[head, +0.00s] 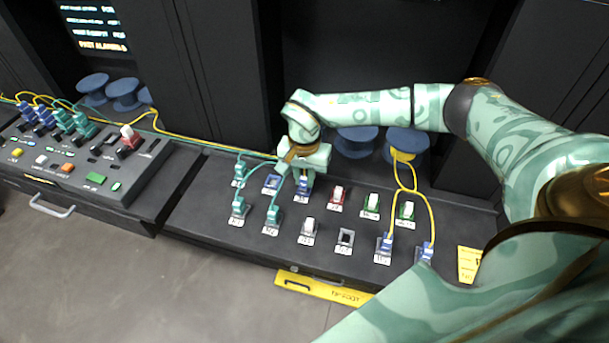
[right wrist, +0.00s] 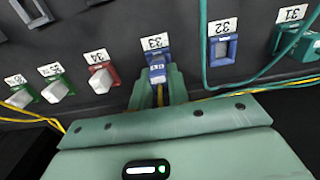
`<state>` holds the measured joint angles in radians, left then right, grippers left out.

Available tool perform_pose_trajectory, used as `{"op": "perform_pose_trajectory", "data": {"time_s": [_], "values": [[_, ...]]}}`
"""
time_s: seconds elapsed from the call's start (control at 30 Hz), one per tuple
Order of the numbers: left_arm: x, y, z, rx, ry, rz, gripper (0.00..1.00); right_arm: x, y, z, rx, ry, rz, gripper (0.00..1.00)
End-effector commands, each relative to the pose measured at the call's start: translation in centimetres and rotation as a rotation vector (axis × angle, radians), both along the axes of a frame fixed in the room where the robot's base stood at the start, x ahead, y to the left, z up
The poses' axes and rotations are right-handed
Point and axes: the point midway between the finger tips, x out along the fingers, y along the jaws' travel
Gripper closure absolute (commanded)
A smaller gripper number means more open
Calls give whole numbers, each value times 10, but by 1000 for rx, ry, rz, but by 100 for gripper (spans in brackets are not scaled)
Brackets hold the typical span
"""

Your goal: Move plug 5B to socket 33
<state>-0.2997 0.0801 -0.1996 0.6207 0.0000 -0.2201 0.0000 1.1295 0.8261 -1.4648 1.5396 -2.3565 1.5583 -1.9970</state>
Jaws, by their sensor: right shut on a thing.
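My right gripper (head: 303,168) reaches over the sloped panel from behind. In the right wrist view its two fingers (right wrist: 158,88) are shut on a blue plug (right wrist: 157,73), whose small white tag seems to read 5B. A yellow cable runs back from the plug between the fingers. The plug is at the blue socket under the label 33 (right wrist: 155,42), lined up with it; I cannot tell how deep it sits. The plug also shows in the head view (head: 303,190), below the gripper. My left gripper is not in view.
Blue empty socket 32 (right wrist: 222,48) is beside it, with a teal cable passing close. A teal plug (right wrist: 298,42) sits at 31. A red socket with a white plug (head: 337,196) is on the other side. Yellow-cabled blue plugs (head: 385,245) stand at the front right.

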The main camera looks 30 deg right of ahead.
Motion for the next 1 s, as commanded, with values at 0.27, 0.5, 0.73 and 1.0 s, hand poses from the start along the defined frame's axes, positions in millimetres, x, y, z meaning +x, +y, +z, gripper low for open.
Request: {"op": "perform_pose_trajectory", "data": {"time_s": [0.27, 0.5, 0.73, 1.0], "values": [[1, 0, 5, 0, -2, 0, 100, 0, 0, 1, 1, -1, 0, 100], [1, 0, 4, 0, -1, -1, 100, 0, 0, 0, 1, -1, 0, 100], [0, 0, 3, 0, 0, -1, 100, 0, 0, -3, 0, 0, 0, 100], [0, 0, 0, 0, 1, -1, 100, 0, 0, -9, 0, 1, 0, 100]]}}
